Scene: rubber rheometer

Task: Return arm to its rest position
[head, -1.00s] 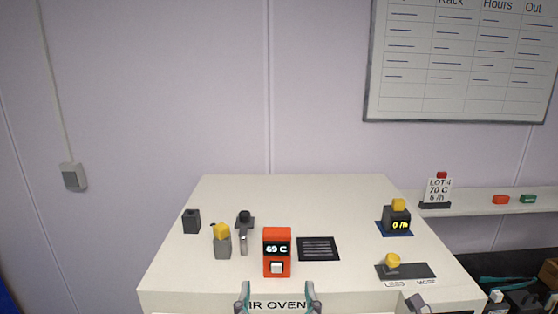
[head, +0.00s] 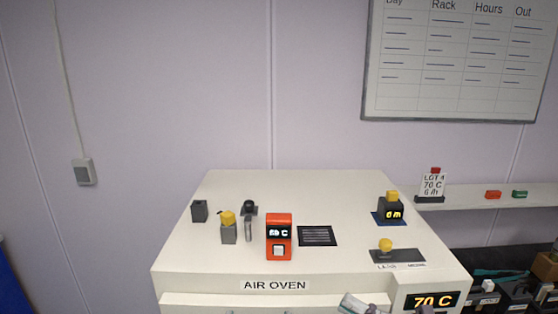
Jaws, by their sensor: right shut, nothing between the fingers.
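My right gripper (head: 358,304) is at the bottom edge, in front of the white air oven (head: 320,192), just left of its 70 C display (head: 433,301). Its fingers are together and I see nothing held in them. Only its tip part shows; the rest is cut off by the frame. My left gripper is not in view.
A shelf (head: 465,197) with a LOT 4 sign is at right.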

